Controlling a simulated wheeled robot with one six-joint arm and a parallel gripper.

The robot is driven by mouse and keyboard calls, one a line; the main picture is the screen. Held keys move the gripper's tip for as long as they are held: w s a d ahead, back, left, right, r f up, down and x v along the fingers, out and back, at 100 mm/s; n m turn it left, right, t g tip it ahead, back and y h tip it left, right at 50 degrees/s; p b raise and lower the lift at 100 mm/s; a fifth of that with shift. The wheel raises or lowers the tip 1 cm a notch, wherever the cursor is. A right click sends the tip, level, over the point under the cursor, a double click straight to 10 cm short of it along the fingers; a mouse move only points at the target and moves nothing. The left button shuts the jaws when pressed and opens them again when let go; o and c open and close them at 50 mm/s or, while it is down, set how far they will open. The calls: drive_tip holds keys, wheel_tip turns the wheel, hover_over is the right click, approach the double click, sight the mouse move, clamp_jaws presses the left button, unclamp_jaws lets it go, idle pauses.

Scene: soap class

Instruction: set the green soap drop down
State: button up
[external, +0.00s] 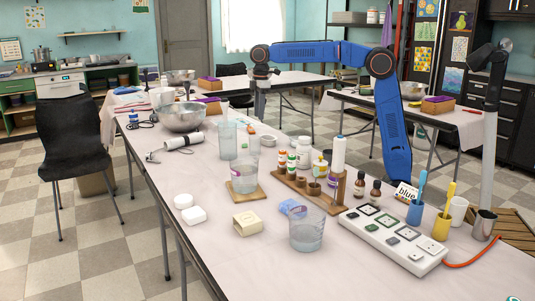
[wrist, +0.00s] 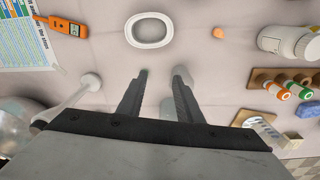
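My gripper (wrist: 163,75) reaches over the table in the wrist view, its two fingertips apart with bare tabletop between them. In the external view my gripper (external: 259,108) hangs down over the far part of the table. I cannot make out a green soap drop between the fingers. A small orange drop (wrist: 218,32) lies to the right of the dish. A pale, clear object lower between the fingers is partly hidden.
A white bottle (wrist: 290,42) and a wooden rack of vials (wrist: 285,84) stand to the right. An orange meter (wrist: 67,27) and printed sheet (wrist: 22,38) lie left. A tall glass (external: 227,141) and beaker (external: 244,176) stand nearer. Bare table surrounds the dish.

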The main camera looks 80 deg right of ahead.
drive_tip(key=s+m+t, duration=0.1)
drive_tip(key=s+m, duration=0.1)
drive_tip(key=s, duration=1)
drive_tip(key=s+f+m+t, duration=0.1)
drive_tip(key=s+f, duration=0.4)
drive_tip(key=s, duration=0.5)
drive_tip(key=s+a+f+m+t, duration=0.1)
drive_tip(key=s+f, duration=0.4)
drive_tip(key=s, duration=0.5)
drive_tip(key=s+f+m+t, duration=0.1)
drive_tip(key=s+f+m, duration=0.2)
drive_tip(key=s+f, duration=0.3)
drive_tip(key=s, duration=0.4)
drive_tip(key=shift+s+a, duration=0.15)
drive_tip(key=shift+s, duration=0.1)
